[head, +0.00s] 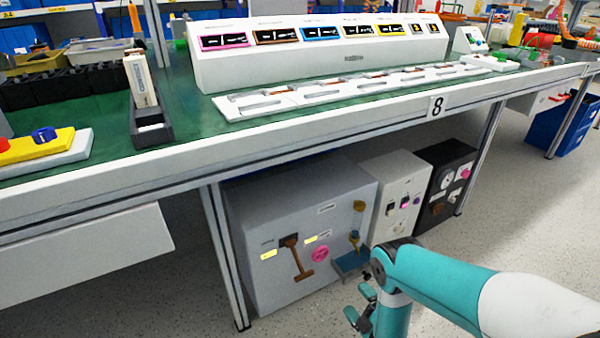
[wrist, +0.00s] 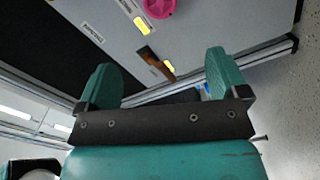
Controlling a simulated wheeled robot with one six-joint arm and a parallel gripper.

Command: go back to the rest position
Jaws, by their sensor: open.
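My gripper (wrist: 162,72) is open, with its two teal fingers wide apart and nothing visible between them. In the head view, my teal arm bends down at the lower right, and the gripper end is partly hidden. The grey cabinet (head: 250,220) stands under the table. Its front bears a brown lever (head: 300,262), a pink round knob (head: 320,253) and yellow labels. In the wrist view the brown lever (wrist: 152,58) and pink knob (wrist: 160,7) lie beyond the fingers, apart from them.
A white box (head: 398,175) and a black box (head: 447,180) with controls stand right of the cabinet. The table edge (head: 330,132) overhangs them, and a table leg (head: 222,250) stands at the cabinet's left. Speckled floor (head: 530,220) at the right is clear up to a blue bin (head: 560,125).

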